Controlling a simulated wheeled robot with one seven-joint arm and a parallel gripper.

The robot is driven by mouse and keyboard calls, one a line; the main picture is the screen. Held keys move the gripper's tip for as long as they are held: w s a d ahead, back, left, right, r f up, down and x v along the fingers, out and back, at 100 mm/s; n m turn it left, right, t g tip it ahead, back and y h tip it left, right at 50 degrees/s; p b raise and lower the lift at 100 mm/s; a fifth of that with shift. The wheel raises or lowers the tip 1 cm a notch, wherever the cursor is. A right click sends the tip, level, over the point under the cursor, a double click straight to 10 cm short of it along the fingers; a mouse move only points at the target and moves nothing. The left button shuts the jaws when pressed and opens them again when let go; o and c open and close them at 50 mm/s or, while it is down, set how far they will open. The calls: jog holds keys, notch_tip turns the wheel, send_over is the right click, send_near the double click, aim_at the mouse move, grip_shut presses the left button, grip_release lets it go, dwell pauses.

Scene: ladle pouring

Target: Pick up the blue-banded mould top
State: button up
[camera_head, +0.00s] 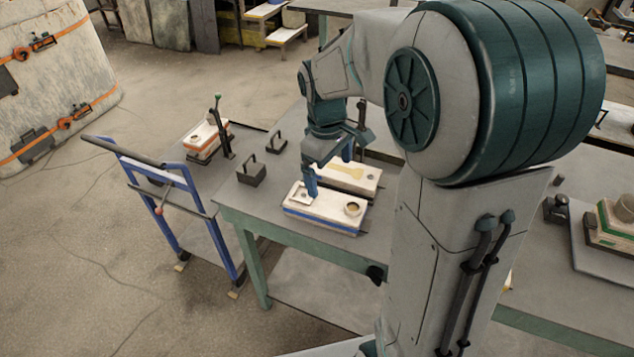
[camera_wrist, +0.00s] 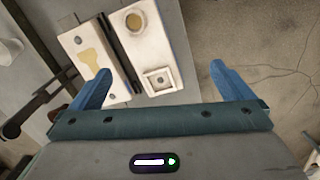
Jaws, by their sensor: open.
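The blue-banded mould top (camera_head: 325,212) is a white block with a blue stripe along its side. It lies on the near part of the green-legged table, with a round cup at one end and a square recess at the other. In the wrist view the mould top (camera_wrist: 150,48) lies beyond and between my fingers, its square-recess end nearest. My gripper (camera_head: 330,180) is over the mould top in the head view, and its blue fingers (camera_wrist: 160,88) are spread wide with nothing between them. The height gap is hard to judge.
A second white mould half (camera_head: 360,178) with a yellowish cavity lies close beside it, also in the wrist view (camera_wrist: 92,58). Dark handled weights (camera_head: 251,174) stand left on the table. A blue trolley (camera_head: 165,175) carries an orange-banded mould (camera_head: 205,138). A green-banded mould (camera_head: 610,235) sits far right.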

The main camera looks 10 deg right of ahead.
aim_at(325, 201)
jog(key=w+f+n, duration=0.1)
jog(key=f, duration=0.3)
jog(key=w+f+n+p, duration=0.1)
jog(key=w+f, duration=0.1)
jog(key=f, duration=0.2)
jog(key=w+f+n+g, duration=0.1)
jog(key=w+f, duration=0.1)
jog(key=f, duration=0.2)
jog(key=shift+w+f+h, duration=0.1)
jog(key=shift+f+h, duration=0.15)
jog(key=shift+h, duration=0.05)
jog(key=shift+d+f+p, duration=0.15)
jog(key=shift+f+p, duration=0.3)
jog(key=shift+f, duration=0.85)
jog(key=shift+d+f+p, duration=0.1)
jog(key=shift+f+p, duration=0.3)
jog(key=shift+f, duration=0.85)
jog(key=c, duration=1.7)
